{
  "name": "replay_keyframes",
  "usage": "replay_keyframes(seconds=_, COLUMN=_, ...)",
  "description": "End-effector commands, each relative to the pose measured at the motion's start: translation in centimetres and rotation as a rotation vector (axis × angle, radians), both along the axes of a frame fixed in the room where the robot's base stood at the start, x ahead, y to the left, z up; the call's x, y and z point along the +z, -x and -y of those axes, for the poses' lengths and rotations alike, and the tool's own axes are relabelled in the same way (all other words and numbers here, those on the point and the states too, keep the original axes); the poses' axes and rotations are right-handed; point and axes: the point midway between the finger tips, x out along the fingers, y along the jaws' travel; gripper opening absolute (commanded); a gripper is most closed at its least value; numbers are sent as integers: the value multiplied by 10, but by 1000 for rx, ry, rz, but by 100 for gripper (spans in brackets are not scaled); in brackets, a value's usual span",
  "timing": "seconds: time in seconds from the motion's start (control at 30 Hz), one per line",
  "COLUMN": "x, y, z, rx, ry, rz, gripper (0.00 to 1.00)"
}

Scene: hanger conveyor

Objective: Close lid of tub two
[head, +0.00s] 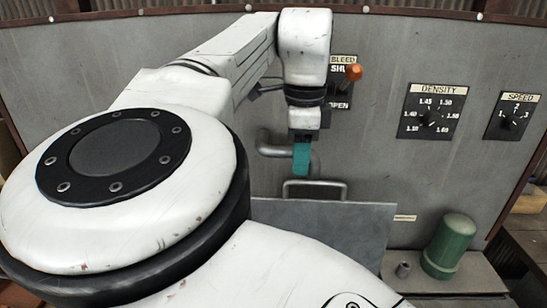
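A flat grey panel (350,228), which looks like a tub lid, stands raised or tilted in front of the grey wall. A bar handle (330,184) sits at its top edge. No number shows on it, and the tub below is hidden behind my arm. My gripper (302,160) points down just above the handle, in front of a bent pipe. Its teal finger shows from one side only, so its opening is not visible. Whether it touches the handle is unclear.
The wall carries an orange-knobbed bleed lever (353,73), a density dial (430,112) and a speed dial (512,116).

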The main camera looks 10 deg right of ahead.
Motion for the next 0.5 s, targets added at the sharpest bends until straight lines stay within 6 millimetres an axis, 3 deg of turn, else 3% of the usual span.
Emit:
replay_keyframes(seconds=0.2, x=-30, y=-2, z=1, rx=1, ry=-1, rz=-2, gripper=38)
replay_keyframes(seconds=0.5, x=-44, y=-3, z=1, rx=1, ry=1, rz=1, gripper=38)
